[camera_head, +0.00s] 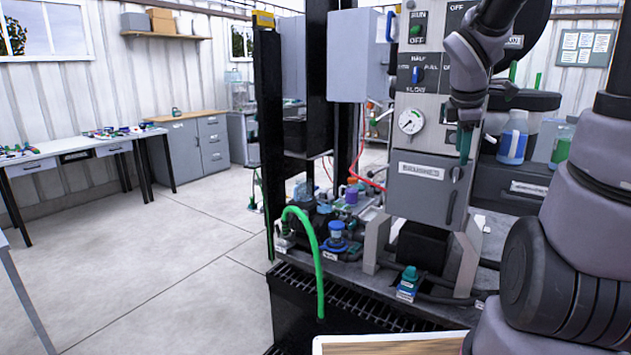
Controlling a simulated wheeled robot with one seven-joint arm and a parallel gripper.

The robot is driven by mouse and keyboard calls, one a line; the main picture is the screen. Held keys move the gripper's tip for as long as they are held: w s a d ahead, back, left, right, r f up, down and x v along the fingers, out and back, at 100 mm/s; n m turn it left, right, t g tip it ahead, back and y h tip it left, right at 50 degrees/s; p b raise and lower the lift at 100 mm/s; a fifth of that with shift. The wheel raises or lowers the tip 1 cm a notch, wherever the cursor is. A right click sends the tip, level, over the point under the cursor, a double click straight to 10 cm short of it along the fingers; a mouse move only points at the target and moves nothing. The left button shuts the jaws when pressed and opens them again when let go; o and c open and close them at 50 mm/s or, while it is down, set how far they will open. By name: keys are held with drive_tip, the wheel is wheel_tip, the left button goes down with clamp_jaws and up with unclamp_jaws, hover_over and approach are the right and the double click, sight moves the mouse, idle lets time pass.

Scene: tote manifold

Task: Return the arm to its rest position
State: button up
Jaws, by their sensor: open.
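My arm rises at the right side and reaches over the top right of the head view. My gripper (464,148) hangs pointing down in front of the grey control cabinet, just right of the round pressure gauge (411,121). It is open and I see nothing held in it. It overlaps the upper right of the cabinet door labelled BRUSHES (421,171) in the picture. I cannot tell the gap between the fingers and the door.
The black-framed machine carries a manifold with blue valves (336,232) and a green hose (310,240). Blue and green bottles (513,138) stand on a shelf at right. A wooden-topped surface (390,345) is at the bottom edge. The floor at left is clear.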

drive_tip(key=s+a+r+m+t+y, duration=0.1)
drive_tip(key=s+a+r+m+y, duration=0.1)
drive_tip(key=s+a+r+m, duration=0.2)
drive_tip(key=s+a+r+m+t+y, duration=0.1)
drive_tip(key=s+a+r+m+y, duration=0.2)
drive_tip(key=s+m, duration=0.7)
drive_tip(key=a+r+m, duration=0.1)
drive_tip(key=a+m, duration=0.1)
drive_tip(key=m, duration=0.3)
drive_tip(key=shift+a+r, duration=0.2)
drive_tip(key=shift+r, duration=0.2)
drive_tip(key=shift+s+t, duration=0.1)
drive_tip(key=shift+t, duration=0.2)
drive_tip(key=shift+c, duration=0.4)
